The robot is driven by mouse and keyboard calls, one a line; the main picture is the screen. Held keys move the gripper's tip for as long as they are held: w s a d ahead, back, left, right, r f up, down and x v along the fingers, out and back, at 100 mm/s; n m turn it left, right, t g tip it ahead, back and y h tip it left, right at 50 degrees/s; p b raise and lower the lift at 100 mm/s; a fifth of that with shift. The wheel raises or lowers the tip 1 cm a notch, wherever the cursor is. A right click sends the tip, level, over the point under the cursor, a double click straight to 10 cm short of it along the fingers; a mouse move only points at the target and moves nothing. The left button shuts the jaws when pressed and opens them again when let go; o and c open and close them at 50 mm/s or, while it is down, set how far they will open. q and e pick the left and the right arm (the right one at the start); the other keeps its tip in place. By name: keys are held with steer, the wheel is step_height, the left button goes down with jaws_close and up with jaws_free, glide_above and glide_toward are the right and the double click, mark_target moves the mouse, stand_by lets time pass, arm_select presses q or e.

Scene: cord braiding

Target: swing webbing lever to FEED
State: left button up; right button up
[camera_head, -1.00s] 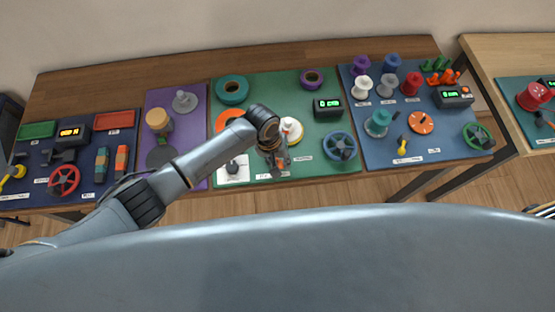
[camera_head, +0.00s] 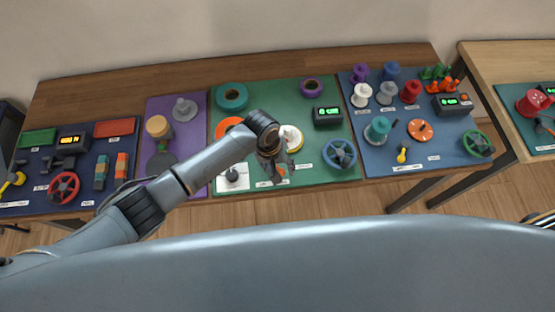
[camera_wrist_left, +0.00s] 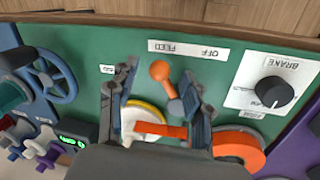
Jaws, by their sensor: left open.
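The webbing lever has an orange ball knob (camera_wrist_left: 160,72) on a short arm and shows in the left wrist view on the green panel (camera_wrist_left: 85,35). Its FEED/OFF label (camera_wrist_left: 188,50) appears upside down there, and the knob is on the FEED side. My left gripper (camera_wrist_left: 156,80) is open, with one finger on each side of the lever in the picture. I cannot tell whether either finger touches it. In the head view my left gripper (camera_head: 275,175) is over the front of the green panel, with the orange knob (camera_head: 281,171) at its fingertips.
A BRAKE dial (camera_wrist_left: 272,92) stands beside the lever, and a blue handwheel (camera_head: 340,154) lies on its other side. An orange ring (camera_wrist_left: 235,150) and a white-and-yellow spool (camera_wrist_left: 145,120) are behind it. The table's front edge (camera_head: 320,186) is close.

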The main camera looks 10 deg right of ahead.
arm_select(q)
step_height(320, 180, up, 11)
steer(key=a, duration=0.2)
steer(key=shift+w+r, duration=0.2)
steer(key=shift+w, duration=0.15)
steer(key=shift+s, duration=0.1)
